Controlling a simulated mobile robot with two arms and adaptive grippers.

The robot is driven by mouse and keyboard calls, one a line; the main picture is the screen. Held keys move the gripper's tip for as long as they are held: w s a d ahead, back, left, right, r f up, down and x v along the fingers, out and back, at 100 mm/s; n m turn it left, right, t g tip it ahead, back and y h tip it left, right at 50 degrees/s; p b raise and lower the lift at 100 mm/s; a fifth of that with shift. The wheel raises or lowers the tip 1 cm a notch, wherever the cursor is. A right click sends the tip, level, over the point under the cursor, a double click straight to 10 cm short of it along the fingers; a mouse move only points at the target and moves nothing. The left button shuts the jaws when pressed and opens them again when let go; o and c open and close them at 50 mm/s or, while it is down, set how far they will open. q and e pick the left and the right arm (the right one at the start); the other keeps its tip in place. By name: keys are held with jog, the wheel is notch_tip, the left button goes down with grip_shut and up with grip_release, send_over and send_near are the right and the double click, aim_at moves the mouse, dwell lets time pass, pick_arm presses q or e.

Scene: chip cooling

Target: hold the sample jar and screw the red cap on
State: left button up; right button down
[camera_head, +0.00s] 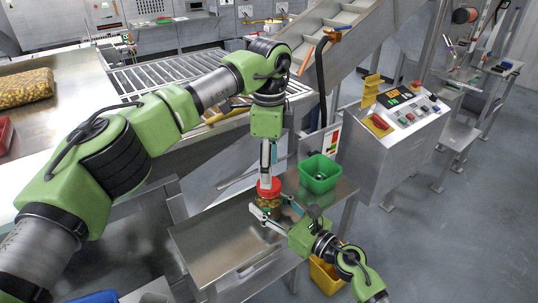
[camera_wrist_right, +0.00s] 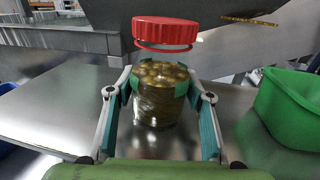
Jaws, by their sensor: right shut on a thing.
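The sample jar (camera_head: 267,201) is clear, filled with greenish-brown pieces, and stands upright on a metal table. In the right wrist view the jar (camera_wrist_right: 158,105) is open at the top. My right gripper (camera_wrist_right: 160,88) is shut on the jar, one finger on each side. The red cap (camera_wrist_right: 165,33) hangs above the jar mouth, with a gap between them. In the head view the cap (camera_head: 268,185) is under my left gripper (camera_head: 267,172), which comes down from above and holds it; its finger contact is hard to see.
A green bin (camera_head: 320,174) stands on the table right of the jar. A control panel (camera_head: 400,108) is behind it to the right. A conveyor chute (camera_head: 325,45) rises behind. The table's front left part (camera_head: 215,250) is clear. A yellow bin (camera_head: 326,276) is below.

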aim_at(269, 200)
pick_arm(q)
jog(key=shift+f, duration=2.15)
jog(key=c, duration=1.2)
jog(key=shift+o, duration=0.2)
jog(key=shift+m, duration=1.6)
jog(key=o, duration=1.2)
jog(key=shift+o, duration=0.2)
jog(key=shift+r, duration=0.15)
